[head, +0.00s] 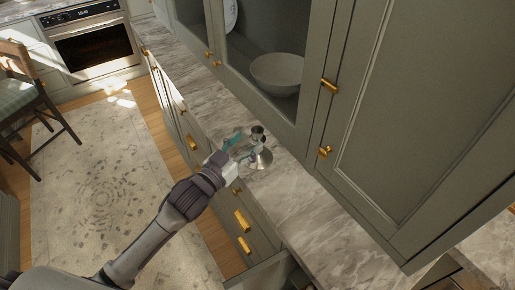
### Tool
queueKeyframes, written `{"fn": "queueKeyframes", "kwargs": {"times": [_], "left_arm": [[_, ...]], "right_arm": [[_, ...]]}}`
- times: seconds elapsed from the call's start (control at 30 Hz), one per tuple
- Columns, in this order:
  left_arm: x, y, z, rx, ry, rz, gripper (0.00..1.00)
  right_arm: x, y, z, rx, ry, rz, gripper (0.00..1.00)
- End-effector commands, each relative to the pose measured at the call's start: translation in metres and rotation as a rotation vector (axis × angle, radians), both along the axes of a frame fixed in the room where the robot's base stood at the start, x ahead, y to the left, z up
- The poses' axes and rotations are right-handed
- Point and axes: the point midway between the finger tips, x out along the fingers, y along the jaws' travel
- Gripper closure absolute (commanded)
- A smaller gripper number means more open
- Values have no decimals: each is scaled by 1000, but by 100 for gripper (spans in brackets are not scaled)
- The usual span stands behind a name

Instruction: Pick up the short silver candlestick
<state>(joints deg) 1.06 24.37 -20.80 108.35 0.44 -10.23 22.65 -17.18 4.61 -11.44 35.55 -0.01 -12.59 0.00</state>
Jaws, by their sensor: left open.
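The short silver candlestick (262,159) stands on the marble counter, with a wide round base and a small cup (257,133) at its top. My left gripper (244,146) reaches in over the counter's front edge from the lower left. Its teal-tipped fingers are spread apart at the candlestick, one on the far left side and one near its stem. The fingers partly cover the candlestick, and I cannot tell whether they touch it. My right gripper is not in view.
The marble counter (310,205) runs diagonally, with bare room on both sides of the candlestick. Grey-green upper cabinets (425,120) with brass knobs stand close behind it. A white bowl (278,74) sits inside one. Drawers with brass handles (243,221) are below.

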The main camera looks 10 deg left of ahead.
Motion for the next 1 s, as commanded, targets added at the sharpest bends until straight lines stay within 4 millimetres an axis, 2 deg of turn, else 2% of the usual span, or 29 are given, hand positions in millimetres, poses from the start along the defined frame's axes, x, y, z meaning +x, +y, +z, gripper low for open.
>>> {"fn": "queueKeyframes", "kwargs": {"times": [0.2, 0.3, 0.63, 1.0], "left_arm": [[27, -16, 6, -1, 0, 0, 38], [39, -20, 4, 0, -1, 1, 38], [45, -23, 1, 0, 0, 0, 38], [44, -23, 1, 0, 0, 0, 99]], "right_arm": [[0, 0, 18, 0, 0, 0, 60], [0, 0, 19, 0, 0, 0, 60], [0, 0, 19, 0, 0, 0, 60], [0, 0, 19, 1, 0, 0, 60]]}}
